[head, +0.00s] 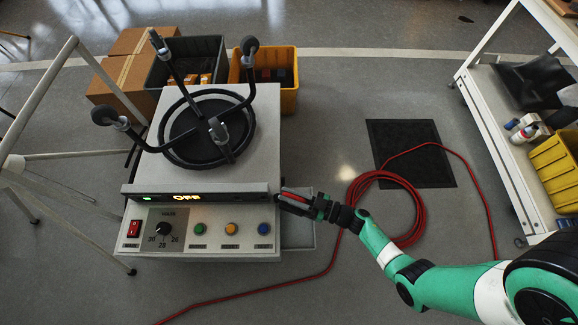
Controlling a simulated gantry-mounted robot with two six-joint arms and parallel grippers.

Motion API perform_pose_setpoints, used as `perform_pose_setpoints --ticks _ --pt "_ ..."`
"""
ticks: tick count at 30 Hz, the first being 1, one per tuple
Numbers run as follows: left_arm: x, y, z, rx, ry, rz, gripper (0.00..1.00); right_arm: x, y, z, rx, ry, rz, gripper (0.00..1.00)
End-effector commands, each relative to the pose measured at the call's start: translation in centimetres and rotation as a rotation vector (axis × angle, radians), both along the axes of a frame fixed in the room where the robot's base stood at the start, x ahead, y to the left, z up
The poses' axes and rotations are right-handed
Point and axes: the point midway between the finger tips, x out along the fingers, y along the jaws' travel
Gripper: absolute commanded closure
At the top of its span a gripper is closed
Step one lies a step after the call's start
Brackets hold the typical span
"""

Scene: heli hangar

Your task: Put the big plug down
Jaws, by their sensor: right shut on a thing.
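My right gripper (291,198) reaches in from the lower right. Its jaws are at the right front corner of a grey powered unit (262,160), beside the unit's lit display. It is shut on a small dark and red piece, which I take to be the big plug (297,194); fingers and wrist cover much of it. A small grey ledge (298,236) sticks out from the unit's right side below the gripper. I cannot tell whether the plug touches the unit. My left gripper is not in view.
The unit's display (187,197) reads OFF, above a red switch (134,228), a dial and buttons. A red cable (415,215) lies coiled on the floor beside a dark floor plate (410,150). A white cart (490,110) stands right; bins and boxes stand behind.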

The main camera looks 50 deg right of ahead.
Motion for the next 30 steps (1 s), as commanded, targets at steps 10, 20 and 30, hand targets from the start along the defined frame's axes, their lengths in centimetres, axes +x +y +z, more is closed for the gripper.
perform_pose_setpoints --ticks 10,20,30 --pt "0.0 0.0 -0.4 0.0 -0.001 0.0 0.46 0.0 0.0 -0.5 0.001 -0.002 0.001 1.0" --pt "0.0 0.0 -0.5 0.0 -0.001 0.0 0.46 0.0 0.1 -1.4 0.0 0.0 0.001 0.75" --pt "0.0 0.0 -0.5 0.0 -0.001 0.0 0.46 0.0 0.1 -1.4 0.0 0.0 0.001 0.5"
